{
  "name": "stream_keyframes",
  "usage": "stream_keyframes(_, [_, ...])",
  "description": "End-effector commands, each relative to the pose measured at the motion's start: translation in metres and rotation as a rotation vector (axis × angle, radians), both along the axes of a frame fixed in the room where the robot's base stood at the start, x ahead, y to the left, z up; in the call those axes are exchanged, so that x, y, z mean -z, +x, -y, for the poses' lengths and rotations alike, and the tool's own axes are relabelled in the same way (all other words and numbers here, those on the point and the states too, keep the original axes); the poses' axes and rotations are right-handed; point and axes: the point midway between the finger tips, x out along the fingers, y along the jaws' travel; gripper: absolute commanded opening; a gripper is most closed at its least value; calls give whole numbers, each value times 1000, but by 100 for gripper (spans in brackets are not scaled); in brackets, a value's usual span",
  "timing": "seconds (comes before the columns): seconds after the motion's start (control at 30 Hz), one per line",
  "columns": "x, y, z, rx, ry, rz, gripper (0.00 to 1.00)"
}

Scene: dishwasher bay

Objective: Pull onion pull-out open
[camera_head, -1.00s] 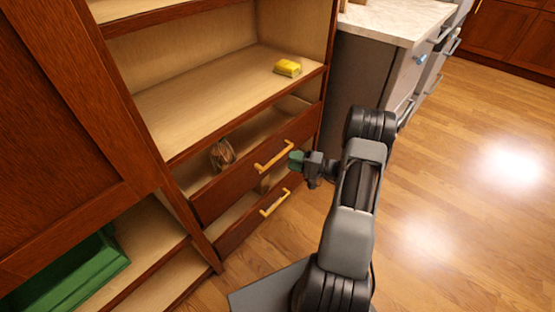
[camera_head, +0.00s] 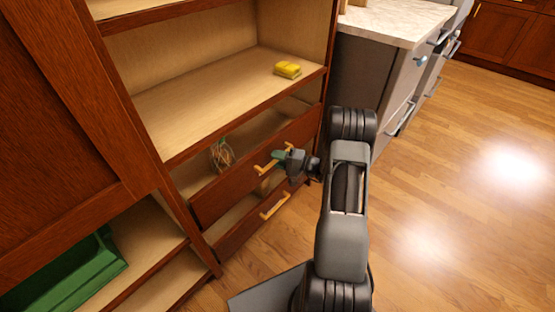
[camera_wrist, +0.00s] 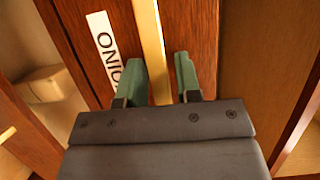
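The onion pull-out is the upper of two dark red-brown drawer fronts (camera_head: 232,188) low in the cabinet, with a yellow bar handle (camera_head: 262,169). In the wrist view its white label (camera_wrist: 106,50) reads "ONIO", the rest hidden by a finger. My gripper (camera_head: 279,157) is at this handle in the head view. In the wrist view the handle (camera_wrist: 152,40) runs between the two green fingers of my gripper (camera_wrist: 163,75). The fingers are apart, with a thin gap showing between the bar and the right finger. A netted item (camera_head: 221,155) stands behind the drawer front.
A lower drawer with its own yellow handle (camera_head: 274,205) is just below. A yellow sponge (camera_head: 287,69) lies on the shelf above. A green bin (camera_head: 75,275) sits at lower left. A grey counter unit (camera_head: 375,75) stands right of the cabinet. The wooden floor (camera_head: 460,220) to the right is clear.

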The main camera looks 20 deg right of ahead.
Motion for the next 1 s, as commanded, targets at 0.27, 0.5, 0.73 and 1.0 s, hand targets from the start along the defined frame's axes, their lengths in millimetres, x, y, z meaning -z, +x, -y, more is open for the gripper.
stream_keyframes(0.27, [0, 0, 0, 0, 0, 0, 4])
stream_keyframes(0.5, [0, 0, 0, 0, 0, 0, 0])
stream_keyframes(0.73, [0, -1, 1, 1, 0, 0, 0])
stream_keyframes(1.0, [1, -15, 15, 7, 0, -1, 0])
